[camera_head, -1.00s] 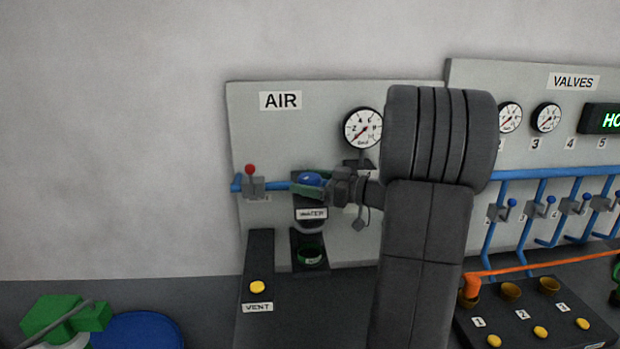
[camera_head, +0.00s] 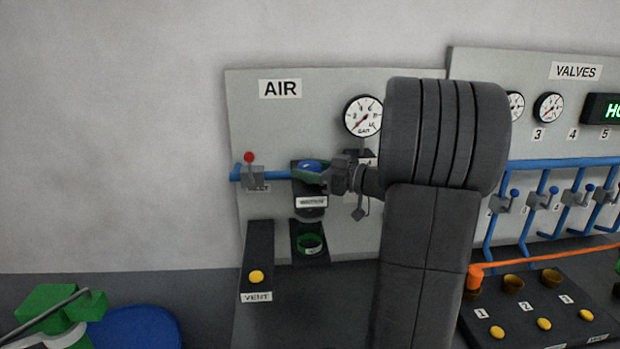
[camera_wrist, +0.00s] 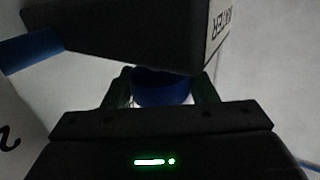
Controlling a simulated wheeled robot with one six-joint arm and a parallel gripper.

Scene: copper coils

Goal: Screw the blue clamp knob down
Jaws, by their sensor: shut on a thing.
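The blue clamp knob (camera_head: 310,166) sits at the top of the dark WATER fixture on the AIR panel, beside the end of a blue pipe. My gripper (camera_head: 322,178) reaches it from the right, with its fingers around the knob. In the wrist view the knob (camera_wrist: 160,88) shows as a dark blue round shape between the two fingers of my gripper (camera_wrist: 160,95). The gripper is shut on it. The dark fixture block (camera_wrist: 140,30) with its label fills the top of the wrist view. The knob's underside and thread are hidden.
A red-tipped lever valve (camera_head: 252,175) is on the blue pipe left of the knob. A pressure gauge (camera_head: 363,116) is above right. A green ring (camera_head: 310,243) sits below, and a yellow VENT button (camera_head: 256,277) at lower left. My arm hides part of the panels.

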